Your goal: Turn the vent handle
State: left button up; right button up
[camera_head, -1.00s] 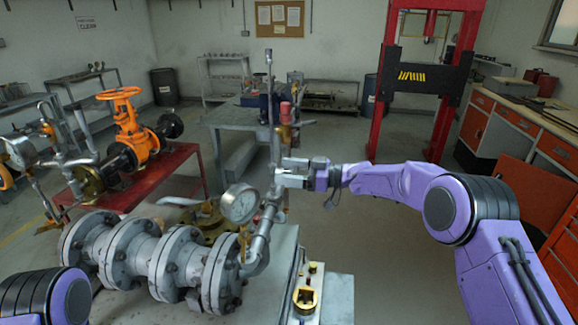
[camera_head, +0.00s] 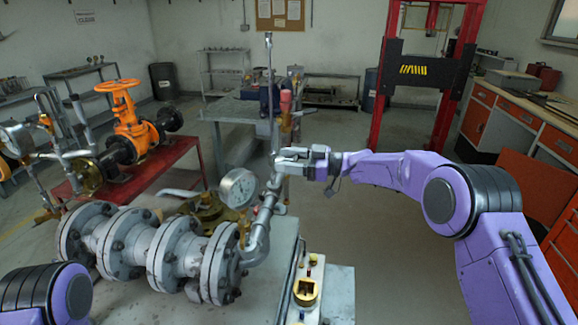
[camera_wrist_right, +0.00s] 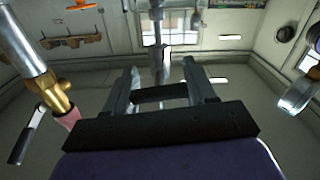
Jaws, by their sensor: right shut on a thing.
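An upright grey rod, which looks like the vent handle (camera_head: 268,75), rises above the pipework beside the pressure gauge (camera_head: 238,188). My right gripper (camera_head: 279,157) reaches in from the right at the rod's lower part and is shut on it. In the right wrist view, a metal rod (camera_wrist_right: 157,45) comes down between my right gripper's two fingers (camera_wrist_right: 160,88). The exact contact is hard to see. My left gripper is out of view; only part of my left arm shows at the lower left.
A brass fitting with a red cap (camera_head: 286,101) stands close behind the rod. The flanged grey pipe (camera_head: 130,245) lies at left front. A panel with a yellow part (camera_head: 306,292) is below my right arm. The floor to the right is clear.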

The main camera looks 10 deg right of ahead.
jog(key=n+b, duration=0.4)
jog(key=b, duration=0.1)
jog(key=n+b, duration=0.4)
jog(key=b, duration=0.2)
jog(key=f+n+b, duration=0.1)
jog(key=n+b, duration=0.3)
jog(key=b, duration=0.2)
jog(key=shift+s, duration=0.1)
jog(key=shift+r+n+b, duration=0.2)
jog(key=shift+n+b, duration=1.15)
jog(key=shift+n, duration=0.25)
jog(key=o, duration=1)
jog(key=shift+o, duration=0.2)
jog(key=shift+r, duration=0.1)
jog(key=b+v, duration=0.2)
jog(key=v, duration=0.8)
jog(key=shift+s+d+b, duration=0.15)
jog(key=shift+d+b, duration=0.1)
jog(key=shift+b, duration=0.15)
